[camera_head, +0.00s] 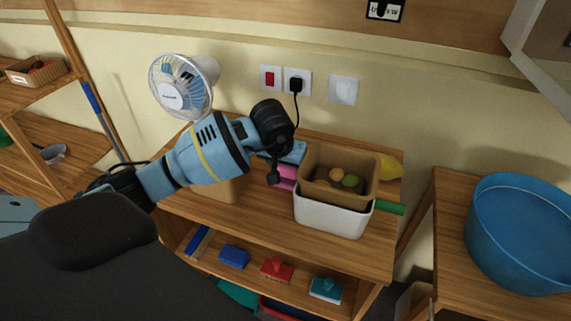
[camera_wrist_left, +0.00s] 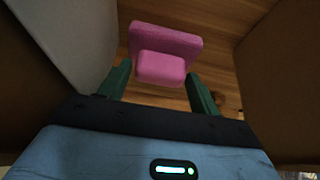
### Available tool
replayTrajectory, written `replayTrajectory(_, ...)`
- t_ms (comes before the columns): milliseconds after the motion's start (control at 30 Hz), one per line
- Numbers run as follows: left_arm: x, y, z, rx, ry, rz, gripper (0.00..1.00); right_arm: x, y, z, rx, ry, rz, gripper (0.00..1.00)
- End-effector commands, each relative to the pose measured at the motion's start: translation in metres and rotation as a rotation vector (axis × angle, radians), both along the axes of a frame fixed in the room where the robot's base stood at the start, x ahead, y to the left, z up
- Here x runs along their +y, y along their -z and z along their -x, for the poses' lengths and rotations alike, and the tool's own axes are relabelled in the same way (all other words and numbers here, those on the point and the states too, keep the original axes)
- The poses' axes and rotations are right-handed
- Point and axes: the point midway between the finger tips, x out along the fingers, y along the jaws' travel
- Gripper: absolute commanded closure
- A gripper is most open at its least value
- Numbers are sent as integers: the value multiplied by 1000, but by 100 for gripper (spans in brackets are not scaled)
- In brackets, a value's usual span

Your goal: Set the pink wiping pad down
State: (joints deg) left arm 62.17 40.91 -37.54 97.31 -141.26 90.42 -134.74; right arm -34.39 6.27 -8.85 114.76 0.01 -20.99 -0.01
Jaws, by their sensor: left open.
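The pink wiping pad (camera_head: 287,177) is on the wooden tabletop (camera_head: 262,218), partly hidden behind my gripper and the white bin. In the left wrist view the pad (camera_wrist_left: 166,39) shows its broad base and a blocky handle toward me, over wood grain. My left gripper (camera_head: 279,172) is right at the pad. In the wrist view its dark green fingers (camera_wrist_left: 158,88) are spread, one on each side of the handle, with gaps visible. I cannot tell whether the pad's whole base rests on the wood. My right gripper is not in view.
A white bin (camera_head: 327,216) with a brown box (camera_head: 337,190) on it stands close right of the pad. A shelf below holds a red pad (camera_head: 277,268) and others. A blue tub (camera_head: 520,235) stands right.

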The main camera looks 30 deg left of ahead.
Motion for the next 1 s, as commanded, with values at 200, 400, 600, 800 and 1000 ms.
replayTrajectory(200, -1, -21, 5, -6, 1, -2, 37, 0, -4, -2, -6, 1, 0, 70)
replayTrajectory(400, -5, -58, 20, -7, 1, -2, 37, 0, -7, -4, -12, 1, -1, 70)
replayTrajectory(600, -8, -91, 35, -4, 1, -2, 37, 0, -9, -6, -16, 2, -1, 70)
replayTrajectory(800, -10, -110, 42, -2, 0, 0, 37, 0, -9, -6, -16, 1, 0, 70)
replayTrajectory(1000, -11, -114, 45, 1, 0, 0, 37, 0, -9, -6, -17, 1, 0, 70)
